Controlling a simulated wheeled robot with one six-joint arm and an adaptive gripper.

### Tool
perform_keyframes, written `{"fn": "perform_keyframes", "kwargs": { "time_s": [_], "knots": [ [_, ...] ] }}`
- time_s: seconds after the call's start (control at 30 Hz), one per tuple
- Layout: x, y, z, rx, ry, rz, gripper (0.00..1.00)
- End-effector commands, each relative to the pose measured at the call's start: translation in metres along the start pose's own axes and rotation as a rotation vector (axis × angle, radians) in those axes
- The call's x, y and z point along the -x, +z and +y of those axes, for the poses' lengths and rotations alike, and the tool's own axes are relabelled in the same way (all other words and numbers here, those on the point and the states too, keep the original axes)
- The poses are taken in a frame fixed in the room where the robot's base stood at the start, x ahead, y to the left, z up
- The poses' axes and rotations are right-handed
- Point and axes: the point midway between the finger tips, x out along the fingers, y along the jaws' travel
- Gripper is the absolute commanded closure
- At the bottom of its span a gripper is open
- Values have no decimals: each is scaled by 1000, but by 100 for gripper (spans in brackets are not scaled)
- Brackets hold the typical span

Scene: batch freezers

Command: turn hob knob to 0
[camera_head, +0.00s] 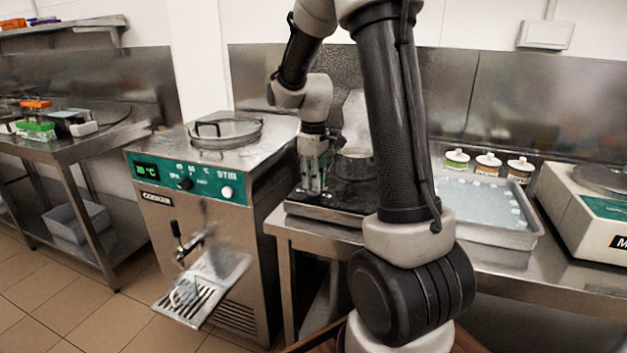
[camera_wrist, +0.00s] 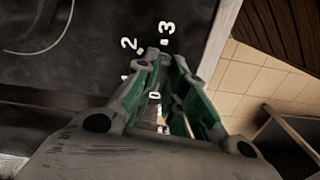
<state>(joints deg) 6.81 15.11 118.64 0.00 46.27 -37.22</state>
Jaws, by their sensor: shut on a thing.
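The hob (camera_head: 345,203) is a black plate on the steel bench, with a pot (camera_head: 353,167) on it. My gripper (camera_head: 312,188) reaches down to the hob's front left part. In the wrist view my gripper (camera_wrist: 165,66) has its green-padded fingers closed in on the hob knob, which is mostly hidden between them. White marks 2 and 3 show on the black hob face (camera_wrist: 90,65) just beyond the fingertips. A small 0 shows between the fingers, nearer the wrist. The knob's pointer direction cannot be made out.
A batch freezer (camera_head: 195,225) with a display and tap stands left of the hob, close to my gripper. A steel tray (camera_head: 535,236) and several lidded jars (camera_head: 488,163) are to the right. A scale (camera_head: 590,210) stands at far right.

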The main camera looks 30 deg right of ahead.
Motion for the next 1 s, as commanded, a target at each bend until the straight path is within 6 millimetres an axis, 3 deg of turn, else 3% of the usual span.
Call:
{"fn": "perform_keyframes", "kwargs": {
  "time_s": [0.3,0.87,0.9,1.0],
  "knots": [
    [1,-1,1,123,3,2,100],
    [1,-1,1,149,3,2,100],
    [1,-1,1,149,3,2,80],
    [1,-1,1,148,2,2,66]
  ]
}}
